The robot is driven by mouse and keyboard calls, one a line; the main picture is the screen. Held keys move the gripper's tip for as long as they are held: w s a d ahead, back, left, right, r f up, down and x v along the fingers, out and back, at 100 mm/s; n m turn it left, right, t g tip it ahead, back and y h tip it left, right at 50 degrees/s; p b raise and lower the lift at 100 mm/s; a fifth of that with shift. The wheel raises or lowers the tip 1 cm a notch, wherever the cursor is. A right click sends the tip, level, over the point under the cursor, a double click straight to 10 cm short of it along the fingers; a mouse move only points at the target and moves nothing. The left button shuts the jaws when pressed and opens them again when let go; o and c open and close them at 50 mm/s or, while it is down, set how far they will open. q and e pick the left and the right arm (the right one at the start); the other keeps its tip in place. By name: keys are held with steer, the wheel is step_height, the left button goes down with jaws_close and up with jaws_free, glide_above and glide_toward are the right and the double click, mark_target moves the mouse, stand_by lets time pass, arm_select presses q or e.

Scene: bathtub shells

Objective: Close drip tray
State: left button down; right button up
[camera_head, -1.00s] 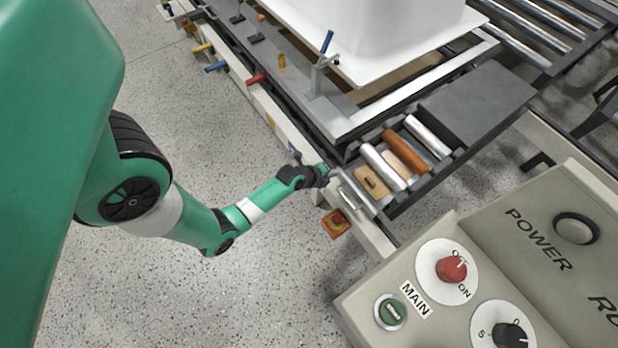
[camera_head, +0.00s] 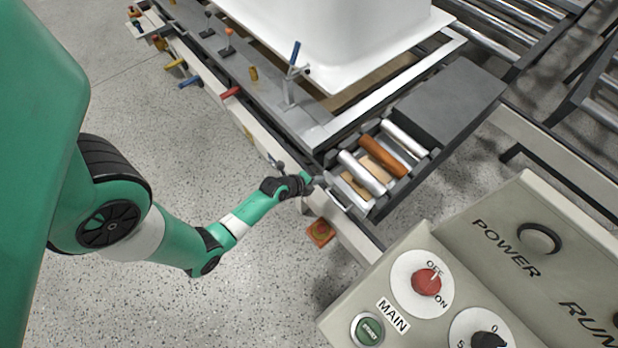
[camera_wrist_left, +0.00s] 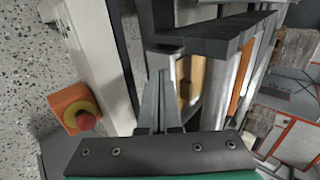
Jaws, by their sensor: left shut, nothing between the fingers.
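The drip tray (camera_head: 340,192) is a grey open drawer at the machine's side, holding metal and orange-brown rollers and tan wooden pieces. It sticks out from the frame beside the dark grey box. My left gripper (camera_head: 317,183) is shut and empty at the tray's near left end, close to its silver bar handle. In the left wrist view, the closed fingers (camera_wrist_left: 161,108) point at the tray's dark edge (camera_wrist_left: 215,38); I cannot tell whether they touch it. The right gripper is not in view.
A white tub shell (camera_head: 330,40) rests on the frame above. A control panel (camera_head: 480,260) with knobs fills the lower right. A red button on an orange box (camera_head: 320,232) sits just below my gripper; it also shows in the left wrist view (camera_wrist_left: 78,112). Open floor lies left.

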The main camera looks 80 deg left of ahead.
arm_select(q)
steer(key=s+f+p+v, duration=0.1)
steer(key=p+v, duration=0.4)
steer(key=v, duration=0.6)
steer(key=shift+s+d, duration=0.3)
steer(key=shift+d, duration=0.15)
steer(key=shift+r, duration=0.15)
